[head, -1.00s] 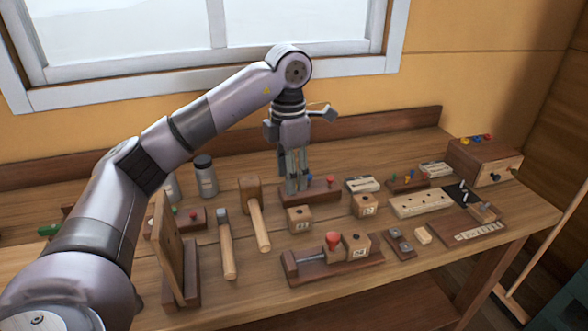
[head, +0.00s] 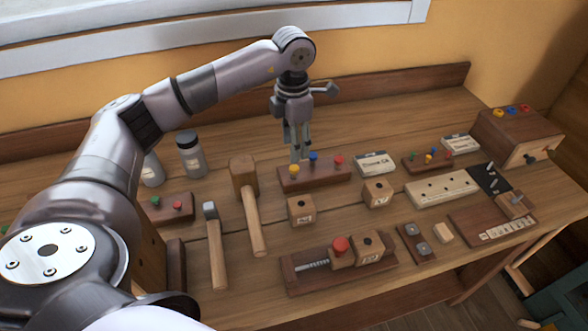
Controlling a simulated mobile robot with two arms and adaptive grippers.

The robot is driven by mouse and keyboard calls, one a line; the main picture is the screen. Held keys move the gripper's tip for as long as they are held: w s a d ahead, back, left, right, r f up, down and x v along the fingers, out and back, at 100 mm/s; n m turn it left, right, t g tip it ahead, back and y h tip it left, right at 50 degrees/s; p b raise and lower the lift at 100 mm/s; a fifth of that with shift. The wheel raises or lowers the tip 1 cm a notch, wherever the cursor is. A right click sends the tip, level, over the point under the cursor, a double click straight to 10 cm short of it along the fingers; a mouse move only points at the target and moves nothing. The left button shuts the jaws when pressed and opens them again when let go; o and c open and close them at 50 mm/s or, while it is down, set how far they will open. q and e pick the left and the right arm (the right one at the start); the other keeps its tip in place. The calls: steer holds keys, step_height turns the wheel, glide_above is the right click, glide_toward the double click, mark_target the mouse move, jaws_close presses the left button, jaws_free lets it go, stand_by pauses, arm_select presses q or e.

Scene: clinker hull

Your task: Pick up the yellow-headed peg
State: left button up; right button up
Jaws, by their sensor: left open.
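The yellow-headed peg (head: 294,170) stands at the left end of a dark wooden rack (head: 325,178), beside a blue-headed peg (head: 313,158) and a red-headed peg (head: 339,160). My left gripper (head: 298,153) points down, open and empty, with its fingertips just above or behind the rack's left end. In the picture the tips are slightly above the yellow head and left of the blue one; the exact height gap cannot be told. My right gripper is not in view.
Two mallets (head: 244,175) (head: 210,210), wooden blocks (head: 301,210) (head: 378,193) and a clamp fixture (head: 300,270) lie nearby. Jars (head: 190,155) stand left. A smaller rack (head: 412,163) and a box (head: 515,135) with coloured knobs stand right. Window and wall are behind.

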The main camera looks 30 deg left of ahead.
mark_target(293, 167)
arm_select(q)
step_height(293, 167, down, 4)
steer(key=shift+r+p, duration=0.1)
steer(key=shift+p, duration=0.25)
steer(key=shift+f+p, duration=0.3)
steer(key=shift+f, duration=0.05)
step_height(293, 167, down, 4)
steer(key=shift+s+r+p, duration=0.1)
steer(key=shift+r+p, duration=0.1)
steer(key=shift+p, duration=0.5)
steer(key=shift+f, duration=0.4)
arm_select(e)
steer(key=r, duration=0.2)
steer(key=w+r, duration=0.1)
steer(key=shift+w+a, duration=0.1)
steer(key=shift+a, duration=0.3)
arm_select(q)
steer(key=shift+c, duration=0.2)
steer(key=c, duration=0.8)
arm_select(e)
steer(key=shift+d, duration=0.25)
